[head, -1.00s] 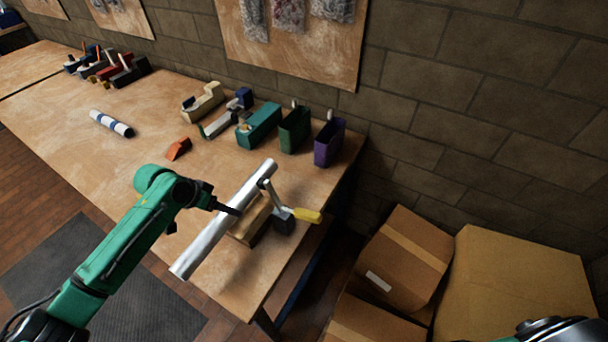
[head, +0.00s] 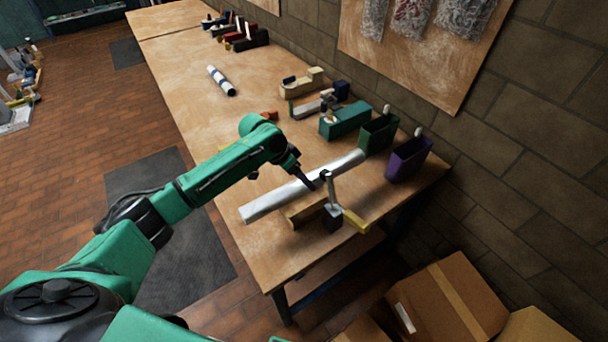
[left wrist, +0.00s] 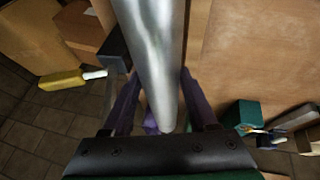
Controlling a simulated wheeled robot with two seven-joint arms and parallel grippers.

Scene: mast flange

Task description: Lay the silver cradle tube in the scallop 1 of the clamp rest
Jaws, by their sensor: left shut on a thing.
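The silver cradle tube (head: 270,202) is long and smooth. My left gripper (head: 306,181) is shut on it near mid-length. In the left wrist view, the tube (left wrist: 155,50) runs between the two fingers of my left gripper (left wrist: 163,108). The clamp rest is a wooden block (head: 304,212) near the table's front corner, with a dark base, a metal lever and a yellow handle (head: 355,222). In the head view the tube passes just behind the block. Contact and the scallops cannot be made out. My right gripper is out of view.
A green bin (head: 378,134) and a purple bin (head: 408,160) stand near the tube's far end. A teal block (head: 345,120) and a beige block (head: 302,83) lie behind. A blue-and-white tube (head: 221,80) lies further left. Cardboard boxes (head: 450,300) sit below the table.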

